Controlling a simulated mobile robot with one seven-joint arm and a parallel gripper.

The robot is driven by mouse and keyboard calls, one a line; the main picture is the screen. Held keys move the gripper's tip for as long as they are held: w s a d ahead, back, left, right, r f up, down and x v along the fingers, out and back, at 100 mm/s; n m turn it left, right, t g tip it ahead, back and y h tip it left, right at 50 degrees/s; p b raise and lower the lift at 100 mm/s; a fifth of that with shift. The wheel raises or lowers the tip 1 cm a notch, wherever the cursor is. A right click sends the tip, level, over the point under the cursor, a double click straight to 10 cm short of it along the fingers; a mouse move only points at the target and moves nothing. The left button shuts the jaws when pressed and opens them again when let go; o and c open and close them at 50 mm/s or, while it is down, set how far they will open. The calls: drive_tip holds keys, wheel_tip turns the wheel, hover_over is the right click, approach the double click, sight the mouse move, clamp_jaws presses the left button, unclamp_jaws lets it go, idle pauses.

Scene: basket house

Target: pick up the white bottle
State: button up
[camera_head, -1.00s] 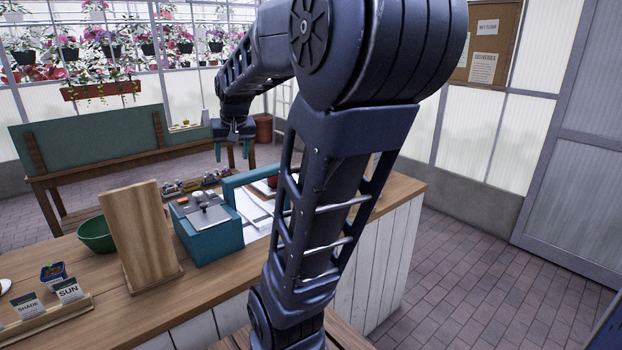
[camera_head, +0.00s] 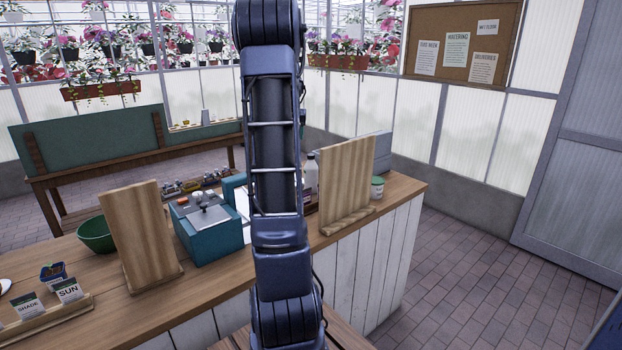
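A white bottle (camera_head: 310,174) with a dark cap stands on the wooden counter (camera_head: 215,289), just right of my arm. My arm covers part of its left side, and an upright wooden board (camera_head: 347,185) stands close on its right. My arm rises straight up through the middle of the view. My gripper is hidden behind my arm, so its opening and what it holds do not show.
A teal box (camera_head: 210,236), a second upright board (camera_head: 145,236), a green bowl (camera_head: 95,235) and seed-label holders (camera_head: 45,312) stand left on the counter. A small green-lidded jar (camera_head: 377,188) is near the right end. The brick floor (camera_head: 470,270) at right is clear.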

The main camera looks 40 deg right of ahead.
drive_tip(key=m, duration=0.1)
approach(311, 155)
drive_tip(key=shift+g+h, duration=0.3)
drive_tip(key=x, duration=0.7)
drive_tip(key=w+x, duration=0.1)
drive_tip(key=x, duration=0.2)
drive_tip(key=shift+w+f, duration=0.1)
drive_tip(key=shift+f, duration=0.2)
drive_tip(key=shift+r, duration=0.1)
clamp_jaws()
